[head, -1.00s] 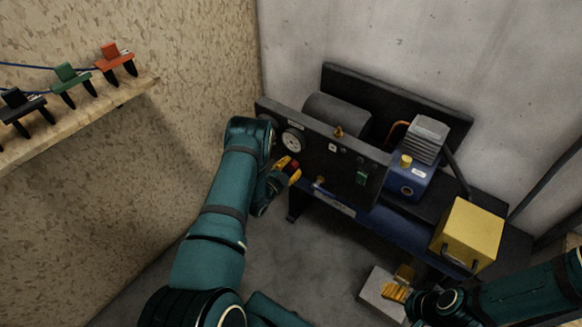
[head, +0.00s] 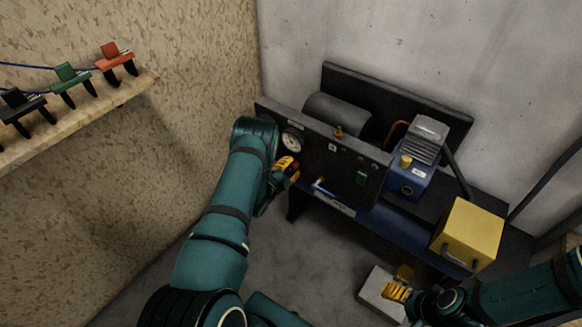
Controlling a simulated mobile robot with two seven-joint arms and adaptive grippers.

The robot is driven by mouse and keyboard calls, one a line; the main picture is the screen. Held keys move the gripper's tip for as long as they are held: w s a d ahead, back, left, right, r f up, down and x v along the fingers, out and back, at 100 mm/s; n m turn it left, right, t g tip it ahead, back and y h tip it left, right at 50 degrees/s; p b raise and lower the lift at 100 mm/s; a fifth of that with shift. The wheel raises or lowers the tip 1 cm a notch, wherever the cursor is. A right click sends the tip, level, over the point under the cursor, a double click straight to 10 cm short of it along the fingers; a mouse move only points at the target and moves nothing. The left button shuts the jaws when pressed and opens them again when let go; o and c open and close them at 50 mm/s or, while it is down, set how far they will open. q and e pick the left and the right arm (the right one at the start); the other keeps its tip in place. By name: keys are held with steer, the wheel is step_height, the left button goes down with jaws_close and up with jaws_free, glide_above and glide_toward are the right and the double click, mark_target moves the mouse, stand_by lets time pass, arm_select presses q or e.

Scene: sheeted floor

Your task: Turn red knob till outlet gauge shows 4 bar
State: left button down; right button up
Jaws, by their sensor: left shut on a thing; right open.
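My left gripper (head: 287,168) has its yellow fingers shut at the front of the black panel (head: 330,149), just below the white gauge. A small bit of red shows between its fingers; this is the red knob (head: 293,170), mostly hidden by the fingers. The round white gauge (head: 291,141) is on the panel above the gripper; its needle is too small to read. My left forearm covers the panel's left end, where a second gauge was partly visible. My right gripper (head: 399,284) is open at the lower right, apart from the panel, by a pale block on the floor.
A blue and grey pump (head: 410,174) and a yellow box (head: 467,235) stand on the dark bench. A brass fitting with a blue end (head: 320,187) projects below the panel. A wooden shelf (head: 75,118) with several coloured clamps is at upper left.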

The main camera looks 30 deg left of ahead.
arm_select(q)
steer(key=shift+w+d, duration=0.1)
steer(key=c, duration=0.5)
jaws_free()
steer(key=shift+s, duration=0.55)
steer(key=s, duration=0.7)
steer(key=s+a, duration=0.1)
steer(key=s, duration=0.3)
steer(key=shift+w, duration=0.1)
